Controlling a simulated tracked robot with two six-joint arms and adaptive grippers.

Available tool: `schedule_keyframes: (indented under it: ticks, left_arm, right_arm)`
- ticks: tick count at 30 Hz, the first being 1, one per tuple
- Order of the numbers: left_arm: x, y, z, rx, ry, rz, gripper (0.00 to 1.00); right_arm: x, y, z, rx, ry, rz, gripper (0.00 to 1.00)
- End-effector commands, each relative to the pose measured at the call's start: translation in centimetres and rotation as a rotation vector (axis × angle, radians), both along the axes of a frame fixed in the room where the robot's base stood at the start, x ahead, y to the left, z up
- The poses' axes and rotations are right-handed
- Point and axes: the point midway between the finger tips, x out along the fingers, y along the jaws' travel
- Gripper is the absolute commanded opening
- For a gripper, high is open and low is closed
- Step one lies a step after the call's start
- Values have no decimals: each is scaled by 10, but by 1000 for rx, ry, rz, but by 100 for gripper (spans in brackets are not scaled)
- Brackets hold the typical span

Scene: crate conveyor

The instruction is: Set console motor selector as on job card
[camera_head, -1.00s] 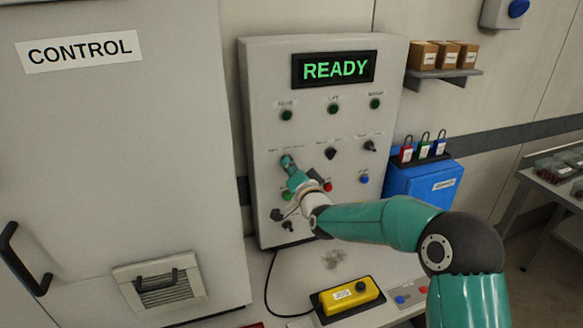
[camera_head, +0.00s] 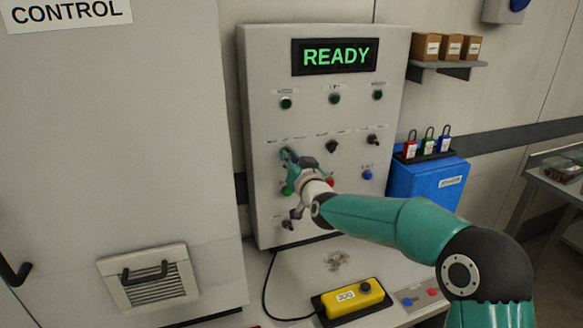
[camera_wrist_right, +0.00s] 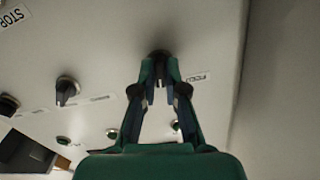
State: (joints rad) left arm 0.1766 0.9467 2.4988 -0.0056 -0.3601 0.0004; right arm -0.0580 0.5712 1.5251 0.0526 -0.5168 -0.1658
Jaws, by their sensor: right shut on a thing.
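The console (camera_head: 310,220) stands upright against the wall, its screen (camera_head: 335,56) reading READY. A row of three dark selector knobs runs across its middle. My right gripper (camera_head: 288,156) is at the left one and covers it in the head view. In the right wrist view my gripper (camera_wrist_right: 160,73) is shut on this knob (camera_wrist_right: 160,56), a fingertip on each side. The middle selector (camera_head: 332,146) and right selector (camera_head: 373,139) are free. The knob's exact pointer angle and its label cannot be read surely. I see no job card. My left gripper is out of view.
Green buttons sit above the selectors and a blue button (camera_head: 367,175) below right. A yellow box (camera_head: 352,298) with a cable lies on the desk. A blue bin (camera_head: 425,185) with padlocks is at right. A grey cabinet (camera_head: 120,160) stands at left.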

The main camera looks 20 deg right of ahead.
Motion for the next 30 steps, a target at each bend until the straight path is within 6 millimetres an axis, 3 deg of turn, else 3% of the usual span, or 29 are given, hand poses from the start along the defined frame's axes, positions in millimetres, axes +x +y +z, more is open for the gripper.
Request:
schedule_keyframes:
  ticks: [10,30]
  left_arm:
    - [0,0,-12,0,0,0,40]
    - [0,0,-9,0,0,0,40]
  right_arm:
    - [0,0,-5,-329,-1,3,0]
    - [0,0,-5,-928,-21,7,0]
